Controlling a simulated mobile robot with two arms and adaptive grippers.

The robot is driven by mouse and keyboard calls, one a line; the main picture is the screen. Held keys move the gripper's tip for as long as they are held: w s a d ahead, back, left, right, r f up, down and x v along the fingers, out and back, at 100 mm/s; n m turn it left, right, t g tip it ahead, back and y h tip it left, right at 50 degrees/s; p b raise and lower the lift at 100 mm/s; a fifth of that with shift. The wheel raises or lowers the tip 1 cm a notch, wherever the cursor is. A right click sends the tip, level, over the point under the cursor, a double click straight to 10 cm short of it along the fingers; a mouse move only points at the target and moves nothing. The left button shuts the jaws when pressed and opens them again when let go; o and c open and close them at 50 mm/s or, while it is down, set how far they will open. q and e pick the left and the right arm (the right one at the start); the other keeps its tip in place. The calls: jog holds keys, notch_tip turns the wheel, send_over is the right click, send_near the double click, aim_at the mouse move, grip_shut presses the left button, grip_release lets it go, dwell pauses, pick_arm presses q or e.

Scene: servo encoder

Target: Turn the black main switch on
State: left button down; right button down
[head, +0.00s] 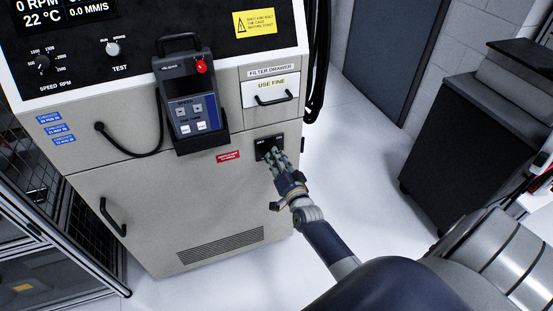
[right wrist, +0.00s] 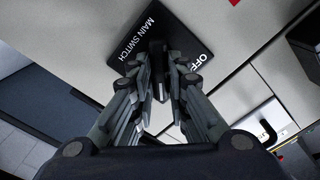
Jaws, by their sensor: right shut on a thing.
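The main switch is a black plate on the right part of the cabinet front, below the filter drawer; its plate (head: 263,142) shows in the head view, partly covered by my gripper. In the right wrist view the plate (right wrist: 126,54) carries the words MAIN SWITCH and OFF in white. A black switch handle (right wrist: 160,88) stands out from its middle. My right gripper (head: 272,157) is at the plate, its fingers on both sides of the handle and shut on it; the fingertips (right wrist: 162,62) also show in the right wrist view. The left gripper is out of view.
A handheld pendant (head: 190,95) with a red button hangs in a holder above and left of the switch. The filter drawer (head: 270,92) with a handle is just above. A red label (head: 228,156) is left of the switch. A dark cabinet (head: 460,140) stands at the right, with free floor between.

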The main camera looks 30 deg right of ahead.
dwell(0.4)
jog(key=c, duration=1.6)
grip_release()
jog(key=shift+o, duration=0.2)
jog(key=v, duration=1.2)
jog(key=shift+f, duration=0.15)
